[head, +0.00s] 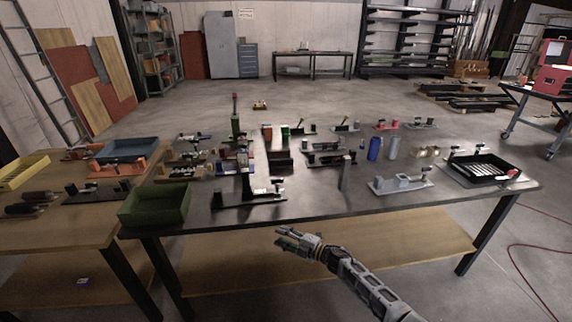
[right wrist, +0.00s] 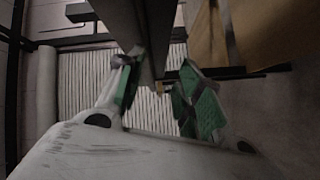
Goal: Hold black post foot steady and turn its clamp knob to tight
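A black post foot (head: 232,205) lies near the front edge of the dark table, left of centre, with a dark upright post on it. Small pale and dark parts sit on the right of its base; which one is the clamp knob is too small to tell. My right gripper (head: 281,238) is in front of the table's front edge, below and to the right of the foot, and touches nothing. In the right wrist view its two green-padded fingers (right wrist: 160,92) stand apart with nothing held between them. My left gripper is not in view.
A green bin (head: 155,206) stands left of the foot. A grey post (head: 345,173) and a light grey fixture (head: 400,186) stand to its right. Several other fixtures crowd behind. The tabletop's front strip is bare. A wooden shelf (head: 400,246) lies under the table.

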